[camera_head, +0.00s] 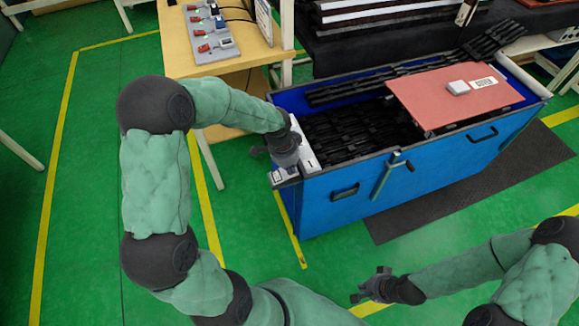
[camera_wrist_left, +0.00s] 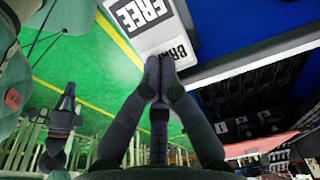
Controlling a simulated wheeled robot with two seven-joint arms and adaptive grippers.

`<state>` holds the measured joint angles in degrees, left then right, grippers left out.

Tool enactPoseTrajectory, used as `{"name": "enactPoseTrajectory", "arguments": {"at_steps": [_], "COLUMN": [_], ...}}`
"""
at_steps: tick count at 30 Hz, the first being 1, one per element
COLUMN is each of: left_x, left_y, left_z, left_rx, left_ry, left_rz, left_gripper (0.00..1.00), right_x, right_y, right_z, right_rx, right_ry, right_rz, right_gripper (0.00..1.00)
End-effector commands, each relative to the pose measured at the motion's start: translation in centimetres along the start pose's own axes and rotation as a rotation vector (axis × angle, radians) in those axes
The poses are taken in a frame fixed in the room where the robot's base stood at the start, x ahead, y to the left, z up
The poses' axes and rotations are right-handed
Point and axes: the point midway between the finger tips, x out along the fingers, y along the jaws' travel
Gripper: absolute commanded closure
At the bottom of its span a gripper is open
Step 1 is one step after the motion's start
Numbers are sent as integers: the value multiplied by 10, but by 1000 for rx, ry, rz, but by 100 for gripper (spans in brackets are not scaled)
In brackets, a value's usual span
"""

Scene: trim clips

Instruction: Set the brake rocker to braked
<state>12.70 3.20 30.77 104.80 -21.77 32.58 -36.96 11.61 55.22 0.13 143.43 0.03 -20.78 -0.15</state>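The blue cart (camera_head: 330,207) has a white panel (camera_head: 306,146) along its left end. In the left wrist view, a white plate (camera_wrist_left: 142,30) at this end carries the word FREE and a partly covered label starting with "BRA". My left gripper (camera_head: 272,151) is over the cart's left end. In the left wrist view its two fingers (camera_wrist_left: 160,66) meet at the tips, with nothing seen between them, in front of the "BRA" label. The rocker itself cannot be made out; the fingers hide part of the plate. My right gripper (camera_head: 370,284) is open and empty, low in front of the cart.
Black trim parts (camera_head: 360,130) fill the cart, with a red board (camera_head: 455,95) over its right part. A wooden table (camera_head: 240,62) with a grey switch panel (camera_head: 208,36) stands behind left. Green floor (camera_head: 90,180) is clear at left.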

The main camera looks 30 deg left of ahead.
Motion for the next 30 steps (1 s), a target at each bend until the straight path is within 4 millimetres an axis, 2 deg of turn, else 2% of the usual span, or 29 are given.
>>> {"name": "enactPoseTrajectory", "arguments": {"at_steps": [17,30], "left_x": [2,10], "left_y": [1,1], "left_z": [-4,-13], "left_rx": [2,4], "left_ry": [-100,-316], "left_rz": [2,2], "left_gripper": [100,100], "right_x": [-10,-27], "right_y": [-4,-10], "right_z": [0,1], "right_rx": [0,0], "right_ry": [0,0], "right_rz": [0,0], "right_gripper": [100,100]}}
